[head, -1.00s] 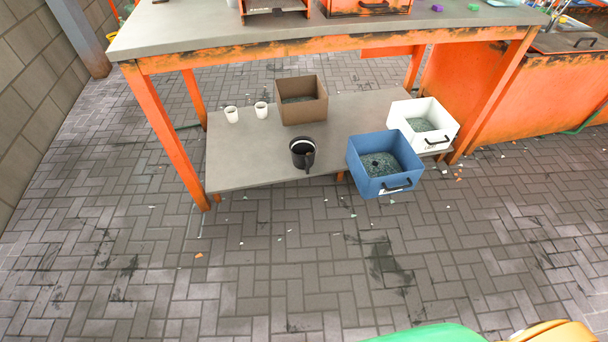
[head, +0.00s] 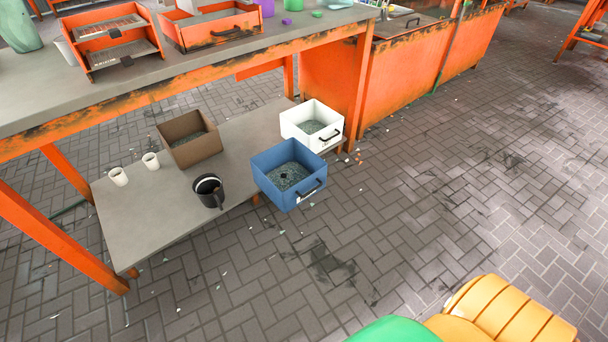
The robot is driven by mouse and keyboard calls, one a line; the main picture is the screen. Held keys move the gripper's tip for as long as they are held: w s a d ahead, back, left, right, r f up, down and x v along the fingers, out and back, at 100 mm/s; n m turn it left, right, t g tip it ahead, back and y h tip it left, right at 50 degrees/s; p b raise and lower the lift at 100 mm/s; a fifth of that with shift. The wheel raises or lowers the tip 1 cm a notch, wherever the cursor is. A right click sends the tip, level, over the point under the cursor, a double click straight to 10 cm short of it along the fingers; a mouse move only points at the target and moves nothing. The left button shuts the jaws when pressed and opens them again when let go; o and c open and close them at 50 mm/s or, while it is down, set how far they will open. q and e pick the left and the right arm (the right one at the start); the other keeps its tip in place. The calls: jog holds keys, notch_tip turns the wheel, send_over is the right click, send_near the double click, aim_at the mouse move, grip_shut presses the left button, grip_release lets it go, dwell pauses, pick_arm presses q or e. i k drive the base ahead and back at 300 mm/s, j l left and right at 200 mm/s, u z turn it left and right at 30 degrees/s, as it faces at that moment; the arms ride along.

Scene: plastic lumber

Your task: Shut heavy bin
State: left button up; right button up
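Which container is the heavy bin is not clear from this view. A blue bin (head: 284,193) with a dark front handle and grey-green bits inside sits at the right edge of the low shelf, open at the top. A white bin (head: 327,139) like it, also open with similar contents, stands just behind it. At the bottom edge are a rounded green shape (head: 396,332) and a ribbed yellow-orange shape (head: 508,312), both cut off by the frame; I cannot tell what they are. Neither of my grippers is in view.
The low grey shelf (head: 150,225) holds a brown box (head: 197,151), two white cups (head: 118,177) and a dark mug (head: 209,191). Orange-framed containers (head: 215,28) stand on the table above.

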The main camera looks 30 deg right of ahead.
aim_at(306, 172)
jog(key=z, duration=1)
